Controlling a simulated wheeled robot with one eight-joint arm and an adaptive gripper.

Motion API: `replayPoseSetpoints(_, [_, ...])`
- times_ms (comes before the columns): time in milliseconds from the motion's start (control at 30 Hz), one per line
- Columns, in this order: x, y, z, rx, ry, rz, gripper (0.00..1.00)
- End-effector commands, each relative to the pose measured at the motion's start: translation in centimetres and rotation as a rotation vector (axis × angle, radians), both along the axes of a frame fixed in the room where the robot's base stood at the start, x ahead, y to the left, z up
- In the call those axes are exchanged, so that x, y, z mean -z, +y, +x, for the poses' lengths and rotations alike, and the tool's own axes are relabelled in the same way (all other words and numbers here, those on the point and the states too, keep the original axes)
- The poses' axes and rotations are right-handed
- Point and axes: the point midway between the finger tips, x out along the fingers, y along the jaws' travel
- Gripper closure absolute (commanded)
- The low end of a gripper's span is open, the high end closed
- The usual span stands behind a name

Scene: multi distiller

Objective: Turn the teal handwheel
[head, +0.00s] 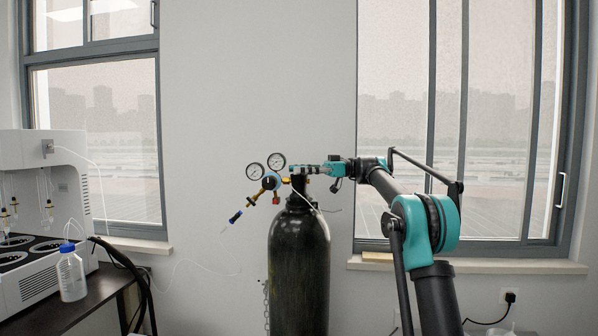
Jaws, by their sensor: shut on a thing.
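A tall black gas cylinder (299,265) stands upright against the wall in the middle of the head view. A regulator (270,181) with two round gauges is fitted at the left of its neck. My gripper (299,170) reaches in level from the right and is at the valve on top of the cylinder. Its fingers are shut on the teal handwheel there. The handwheel is small in this view and mostly covered by the fingers, so its turn angle cannot be told.
The left gauge (255,171) and right gauge (277,160) sit close to my fingertips. A chain (266,305) hangs at the cylinder's left side. A white distiller machine (45,220) and a blue-capped bottle (71,275) stand on a dark table at left.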

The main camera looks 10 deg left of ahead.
Motion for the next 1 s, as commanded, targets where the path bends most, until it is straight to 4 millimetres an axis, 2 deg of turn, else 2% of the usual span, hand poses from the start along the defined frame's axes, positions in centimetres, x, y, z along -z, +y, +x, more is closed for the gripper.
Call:
replayPoseSetpoints(367, [0.0, 0.0, 0.0, -0.003, 0.0, 0.0, 0.75])
replayPoseSetpoints(400, [0.0, 0.0, 0.0, -0.003, 0.0, 0.0, 0.43])
replayPoseSetpoints(500, [0.0, 0.0, 0.0, -0.003, 0.0, 0.0, 0.3])
replayPoseSetpoints(833, [0.0, -0.2, 0.1, -0.003, 0.0, 0.0, 0.3])
replayPoseSetpoints(1000, [0.0, -1.8, 0.8, -0.002, 0.0, 0.0, 0.3])
